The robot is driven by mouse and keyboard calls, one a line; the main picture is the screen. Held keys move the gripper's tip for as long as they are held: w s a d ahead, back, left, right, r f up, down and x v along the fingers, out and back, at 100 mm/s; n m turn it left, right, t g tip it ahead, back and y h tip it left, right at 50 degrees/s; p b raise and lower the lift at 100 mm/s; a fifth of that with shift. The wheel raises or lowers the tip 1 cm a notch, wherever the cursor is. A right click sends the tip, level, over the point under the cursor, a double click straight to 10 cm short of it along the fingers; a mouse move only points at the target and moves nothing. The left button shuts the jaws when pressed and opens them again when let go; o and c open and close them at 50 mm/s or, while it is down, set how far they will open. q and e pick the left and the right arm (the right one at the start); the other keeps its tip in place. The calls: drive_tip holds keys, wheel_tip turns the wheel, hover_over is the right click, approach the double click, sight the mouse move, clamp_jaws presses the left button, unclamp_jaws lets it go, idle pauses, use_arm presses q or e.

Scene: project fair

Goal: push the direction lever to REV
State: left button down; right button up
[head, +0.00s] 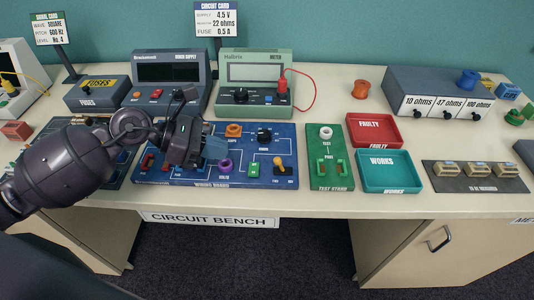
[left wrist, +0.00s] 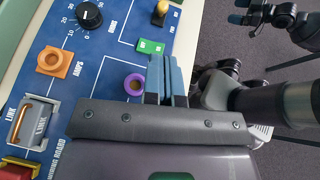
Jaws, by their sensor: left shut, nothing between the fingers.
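The direction lever (head: 278,163) is a small lever with a yellow knob and dark base, near the front right of the blue wiring board (head: 213,183). Its end labels are too small to read, so I cannot tell its set side. It also shows at the top of the left wrist view (left wrist: 159,12). My left gripper (head: 207,150) is shut and empty over the middle of the board, left of the lever and apart from it. Its blue fingers (left wrist: 167,78) are together beside the purple socket. A second gripper (left wrist: 240,11), apparently my right, is small at the wrist view's top right; its jaws are unclear.
Close by are a purple socket (left wrist: 134,84), a green part (left wrist: 151,46), a black dial (left wrist: 89,14) and an orange socket (left wrist: 53,60). A green test stand (head: 331,181) stands right of the board. The meter (head: 256,79) and power supply (head: 170,81) stand behind.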

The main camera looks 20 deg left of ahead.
sight(277, 164)
use_arm(q)
drive_tip(key=shift+s, duration=0.1)
drive_tip(key=x, duration=1)
drive_tip(key=shift+r, duration=0.1)
idle(0.5)
